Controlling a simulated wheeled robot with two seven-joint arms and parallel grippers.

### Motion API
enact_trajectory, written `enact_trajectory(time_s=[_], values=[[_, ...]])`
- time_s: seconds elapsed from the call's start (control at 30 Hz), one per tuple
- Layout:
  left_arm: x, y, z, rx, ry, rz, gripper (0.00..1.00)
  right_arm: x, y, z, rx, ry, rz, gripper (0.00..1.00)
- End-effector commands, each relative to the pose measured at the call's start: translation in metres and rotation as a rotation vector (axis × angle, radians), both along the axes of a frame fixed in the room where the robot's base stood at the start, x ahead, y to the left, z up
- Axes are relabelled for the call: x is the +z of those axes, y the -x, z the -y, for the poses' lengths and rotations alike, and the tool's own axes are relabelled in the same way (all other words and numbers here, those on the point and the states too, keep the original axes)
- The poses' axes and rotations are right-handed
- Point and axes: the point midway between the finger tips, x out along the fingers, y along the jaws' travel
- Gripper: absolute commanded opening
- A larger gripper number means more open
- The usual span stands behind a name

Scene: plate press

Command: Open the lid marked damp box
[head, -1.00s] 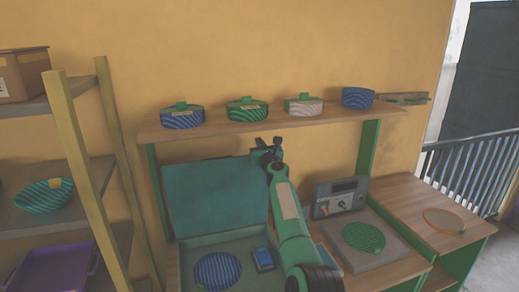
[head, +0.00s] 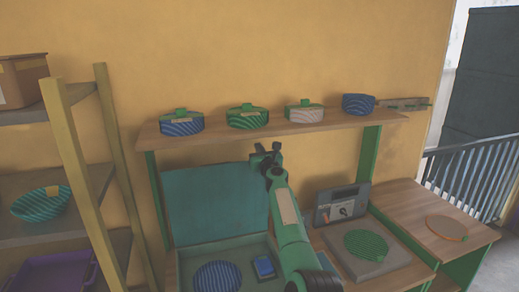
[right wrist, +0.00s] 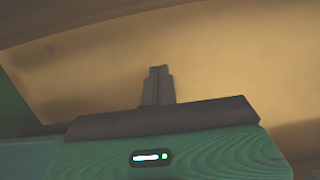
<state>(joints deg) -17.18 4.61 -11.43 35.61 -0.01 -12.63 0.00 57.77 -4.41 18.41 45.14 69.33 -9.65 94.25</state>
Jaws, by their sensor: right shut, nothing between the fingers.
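A teal box (head: 254,285) stands on the bench with its lid (head: 215,200) raised nearly upright at the back. No readable lid marking shows. Inside the box are a blue striped disc (head: 217,277) and a small blue block (head: 264,266). My right gripper (head: 266,149) is at the lid's upper right corner, and the arm covers part of the lid's right edge. I cannot tell whether it touches the lid. In the right wrist view its fingers (right wrist: 158,75) are together and empty. My left gripper is out of view.
Several round containers line the shelf (head: 275,127) above the box. Right of my arm are a grey panel with a dial (head: 342,205) and a green disc (head: 366,244) on a grey slab. A shelf rack (head: 75,180) stands at the left. An orange-rimmed disc (head: 446,228) lies at the right.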

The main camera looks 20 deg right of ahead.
Motion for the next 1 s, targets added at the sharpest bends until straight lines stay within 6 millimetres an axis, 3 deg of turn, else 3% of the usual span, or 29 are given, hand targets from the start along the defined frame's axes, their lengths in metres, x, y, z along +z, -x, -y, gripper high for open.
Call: enact_trajectory(time_s=[0.03,0.77,1.0], values=[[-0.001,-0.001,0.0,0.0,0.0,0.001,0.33,-0.017,0.0,-0.003,0.006,-0.001,-0.021,0.0],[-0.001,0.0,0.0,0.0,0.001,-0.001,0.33,-0.017,0.0,-0.004,0.006,-0.001,-0.022,0.0],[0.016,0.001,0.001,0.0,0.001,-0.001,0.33,-0.014,0.01,-0.004,0.006,-0.002,-0.021,0.0]])
